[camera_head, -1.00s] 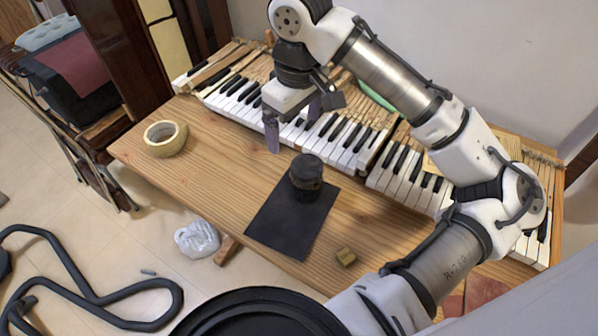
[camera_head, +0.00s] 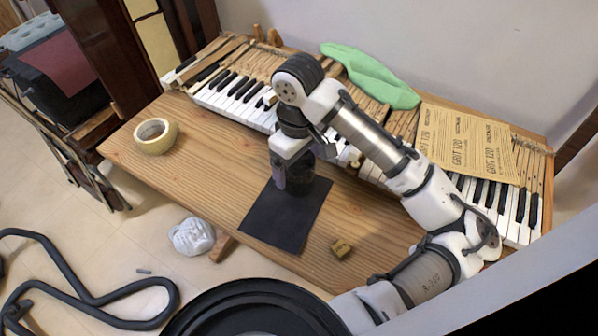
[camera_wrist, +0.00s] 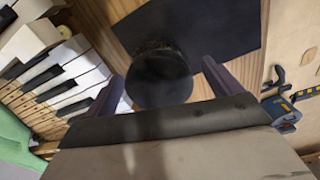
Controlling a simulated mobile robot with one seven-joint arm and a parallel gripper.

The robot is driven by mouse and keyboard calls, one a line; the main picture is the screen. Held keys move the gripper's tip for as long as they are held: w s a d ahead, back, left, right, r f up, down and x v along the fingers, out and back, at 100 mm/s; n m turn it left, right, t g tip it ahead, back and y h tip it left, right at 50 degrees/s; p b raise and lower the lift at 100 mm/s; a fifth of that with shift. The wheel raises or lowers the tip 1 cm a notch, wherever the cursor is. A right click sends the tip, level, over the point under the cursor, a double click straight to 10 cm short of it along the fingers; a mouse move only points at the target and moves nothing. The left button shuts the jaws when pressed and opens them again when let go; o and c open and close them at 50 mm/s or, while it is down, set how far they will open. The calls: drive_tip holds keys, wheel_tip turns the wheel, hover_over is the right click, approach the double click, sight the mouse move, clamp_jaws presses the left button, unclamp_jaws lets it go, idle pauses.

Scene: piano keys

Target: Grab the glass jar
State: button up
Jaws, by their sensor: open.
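A dark glass jar (camera_head: 303,187) stands upright on a black sheet (camera_head: 280,225) on the wooden table. In the head view my gripper (camera_head: 290,178) is lowered over the jar and hides part of it. In the wrist view the jar's round dark top (camera_wrist: 158,80) lies between and just ahead of my two purple-grey fingers (camera_wrist: 160,82). The fingers are spread apart, one on each side. I cannot tell whether either finger touches the jar.
Piano keys (camera_head: 228,92) run along the back of the table (camera_head: 190,172). A green cloth (camera_head: 370,75) and a printed paper (camera_head: 465,143) lie at the back.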

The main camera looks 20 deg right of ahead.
drive_tip(key=shift+f, duration=0.9)
drive_tip(key=shift+c, duration=0.3)
drive_tip(key=c, duration=1.3)
drive_tip(key=shift+r, duration=0.15)
